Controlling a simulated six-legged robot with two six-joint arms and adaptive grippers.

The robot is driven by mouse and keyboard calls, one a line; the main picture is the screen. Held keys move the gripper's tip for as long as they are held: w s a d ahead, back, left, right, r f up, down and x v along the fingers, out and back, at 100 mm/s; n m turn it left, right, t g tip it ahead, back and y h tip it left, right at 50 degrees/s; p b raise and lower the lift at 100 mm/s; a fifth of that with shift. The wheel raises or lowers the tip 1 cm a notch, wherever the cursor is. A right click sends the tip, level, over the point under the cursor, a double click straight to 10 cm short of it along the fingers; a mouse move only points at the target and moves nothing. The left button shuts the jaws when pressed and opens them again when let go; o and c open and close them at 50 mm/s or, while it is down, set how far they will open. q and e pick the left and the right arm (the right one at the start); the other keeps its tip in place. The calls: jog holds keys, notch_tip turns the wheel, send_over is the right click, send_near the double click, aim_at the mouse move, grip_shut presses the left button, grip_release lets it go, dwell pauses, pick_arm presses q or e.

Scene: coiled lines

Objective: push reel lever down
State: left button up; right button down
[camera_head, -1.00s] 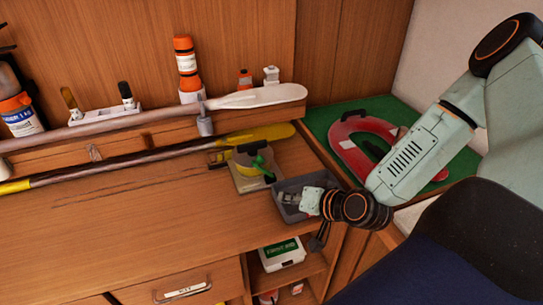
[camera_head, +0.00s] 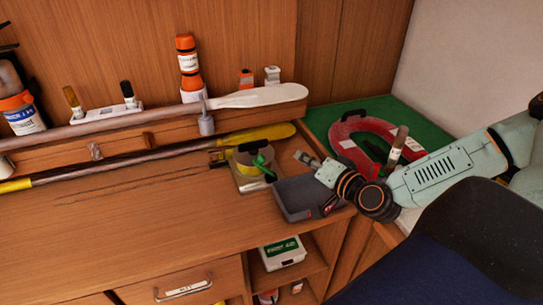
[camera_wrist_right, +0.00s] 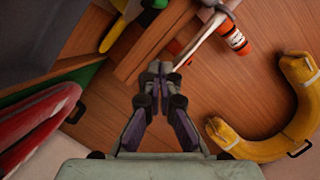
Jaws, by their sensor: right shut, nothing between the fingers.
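The reel (camera_head: 246,170) is a yellow drum on a pale base near the right end of the wooden worktop. Its green lever (camera_head: 262,160) sticks up and leans across the drum, with a dark part above it. My right gripper (camera_head: 303,157) is just to the right of the reel, above the back of a grey bin, and apart from the lever. In the right wrist view its fingers (camera_wrist_right: 160,70) are together with nothing between them. My left gripper is not in view.
The grey bin (camera_head: 290,205) stands right of the reel, under my right gripper. A yellow-bladed paddle (camera_head: 265,134) lies behind the reel. A red horseshoe buoy (camera_head: 350,127) lies on a green surface at right. The worktop left of the reel is clear.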

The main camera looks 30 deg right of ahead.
jog(key=w+a+f+b, duration=0.3)
jog(key=w+f+b, duration=0.1)
jog(key=w+b, duration=0.5)
jog(key=shift+w+f, duration=0.4)
jog(key=shift+w, duration=0.2)
dwell(0.4)
